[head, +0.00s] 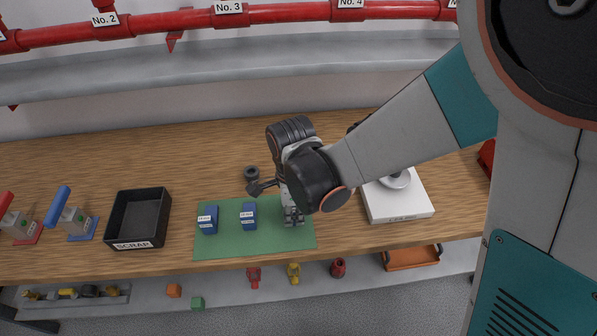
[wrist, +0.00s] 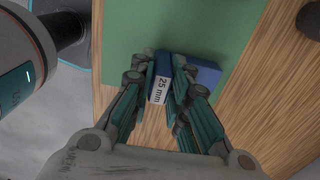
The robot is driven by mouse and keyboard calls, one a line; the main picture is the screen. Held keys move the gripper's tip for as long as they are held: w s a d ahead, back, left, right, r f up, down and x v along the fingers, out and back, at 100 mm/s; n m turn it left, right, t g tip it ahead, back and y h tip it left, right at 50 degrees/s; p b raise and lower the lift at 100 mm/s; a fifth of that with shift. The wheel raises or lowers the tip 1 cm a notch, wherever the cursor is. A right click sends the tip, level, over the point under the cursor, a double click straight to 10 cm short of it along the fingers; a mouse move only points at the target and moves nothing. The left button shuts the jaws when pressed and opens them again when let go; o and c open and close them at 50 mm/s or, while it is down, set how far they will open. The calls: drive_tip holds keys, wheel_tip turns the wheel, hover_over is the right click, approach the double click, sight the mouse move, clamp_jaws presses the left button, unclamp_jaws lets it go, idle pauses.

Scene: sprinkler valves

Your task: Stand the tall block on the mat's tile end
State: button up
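The green mat (head: 255,245) lies on the wooden bench. Two blue blocks with white labels stand on it, a left block (head: 208,219) and a middle block (head: 248,216); their labels are too small to read. My gripper (head: 293,218) is low over the mat's right end. In the wrist view my gripper (wrist: 163,85) has its fingers close on both sides of a blue block labelled 25 mm (wrist: 161,90). More blue (wrist: 207,75) shows beyond the right finger; I cannot tell if it is the same block. The fingers hide this block in the head view.
A black scrap tray (head: 138,218) stands left of the mat. A dark ring (head: 251,172) lies behind the mat. A white box (head: 400,205) with a round metal part is to the right. Blue-handled (head: 72,215) and red-handled valves stand far left.

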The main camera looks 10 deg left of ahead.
drive_tip(key=shift+o, duration=1.1)
wheel_tip(320, 180, up, 12)
drive_tip(key=p, duration=0.9)
drive_tip(key=shift+r, duration=0.2)
